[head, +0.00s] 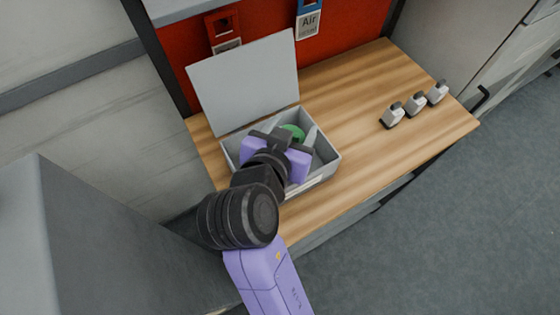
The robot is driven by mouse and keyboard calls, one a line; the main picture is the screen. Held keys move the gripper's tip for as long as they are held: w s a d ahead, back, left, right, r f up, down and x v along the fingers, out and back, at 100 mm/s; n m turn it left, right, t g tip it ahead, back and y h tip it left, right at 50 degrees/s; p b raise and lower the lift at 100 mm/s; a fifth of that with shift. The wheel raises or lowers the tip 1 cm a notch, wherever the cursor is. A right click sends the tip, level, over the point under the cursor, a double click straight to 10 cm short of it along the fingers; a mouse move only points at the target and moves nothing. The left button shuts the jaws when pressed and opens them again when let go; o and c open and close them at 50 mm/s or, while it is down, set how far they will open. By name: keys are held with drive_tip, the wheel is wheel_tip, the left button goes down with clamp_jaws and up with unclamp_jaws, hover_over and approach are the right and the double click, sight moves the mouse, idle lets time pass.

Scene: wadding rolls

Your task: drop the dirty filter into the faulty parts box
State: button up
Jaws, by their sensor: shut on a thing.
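A grey open box (330,163) with its lid (246,82) raised stands on the left part of the wooden bench; I take it as the faulty parts box. My gripper (290,138) is over the box opening, reaching down toward its inside. It is shut on a green round thing (293,131), which I take as the dirty filter. The filter is mostly hidden by my gripper, and only its green upper part shows. I cannot tell whether it touches the box floor.
The wooden bench (360,105) is clear between the box and several small grey-white parts (415,104) at its right end. A red holder (224,28) and a blue holder (309,18) marked "Air" hang on the red back panel. The raised lid stands behind the box.

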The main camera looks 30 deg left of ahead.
drive_tip(key=o, duration=1.5)
drive_tip(key=v, duration=0.8)
drive_tip(key=shift+b, duration=0.35)
